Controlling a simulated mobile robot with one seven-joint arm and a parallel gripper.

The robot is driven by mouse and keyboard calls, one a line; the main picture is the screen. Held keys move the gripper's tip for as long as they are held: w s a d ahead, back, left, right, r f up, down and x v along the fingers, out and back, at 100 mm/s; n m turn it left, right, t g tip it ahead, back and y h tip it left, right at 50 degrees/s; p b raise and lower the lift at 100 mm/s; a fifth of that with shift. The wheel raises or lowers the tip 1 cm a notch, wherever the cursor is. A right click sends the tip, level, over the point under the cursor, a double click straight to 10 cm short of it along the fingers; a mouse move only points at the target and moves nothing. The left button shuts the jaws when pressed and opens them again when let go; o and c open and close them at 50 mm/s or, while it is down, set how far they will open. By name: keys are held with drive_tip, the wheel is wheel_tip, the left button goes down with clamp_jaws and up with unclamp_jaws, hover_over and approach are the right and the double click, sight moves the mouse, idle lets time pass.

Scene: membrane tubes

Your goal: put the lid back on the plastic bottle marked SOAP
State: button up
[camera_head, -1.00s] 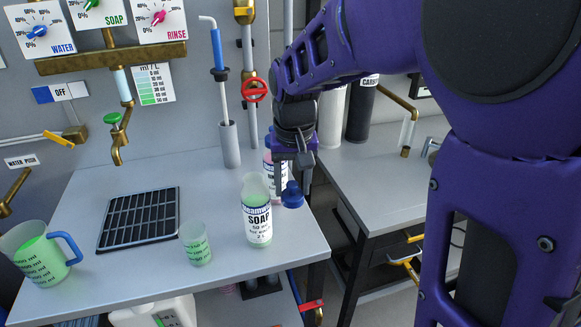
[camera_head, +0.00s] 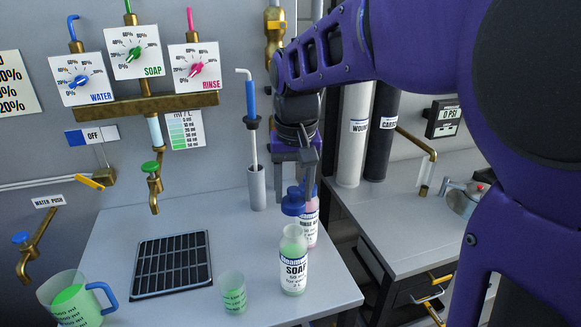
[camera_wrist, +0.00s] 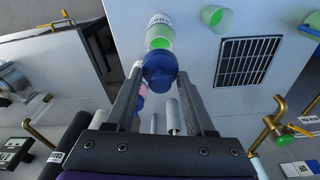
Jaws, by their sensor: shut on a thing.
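The SOAP bottle (camera_head: 294,270), clear with green liquid and a white-and-blue label, stands upright near the table's front right. Its top is open. The blue lid (camera_head: 293,203) is between the fingertips of my gripper (camera_head: 302,180), which is shut on it. In the head view the lid appears just above the bottle mouth, with a small gap. In the wrist view the lid (camera_wrist: 159,71) sits between the fingertips (camera_wrist: 160,78) and covers part of the SOAP bottle (camera_wrist: 160,38), so exact alignment is hard to tell.
A pink RINSE bottle (camera_head: 312,222) stands close behind and right of the SOAP bottle. A small cup (camera_head: 233,293) of green liquid is to the left, with a black drain grid (camera_head: 172,265) and a blue-handled jug (camera_head: 74,300) beyond. The table's right edge is near.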

sight(293, 229)
drive_tip(key=shift+d+f, duration=0.1)
drive_tip(key=shift+f, duration=0.85)
wheel_tip(293, 229, down, 4)
drive_tip(key=b, duration=0.3)
drive_tip(key=shift+f, duration=0.2)
drive_tip(key=shift+f, duration=0.2)
idle(1.8)
drive_tip(key=o, duration=1.5)
drive_tip(key=shift+o, duration=0.2)
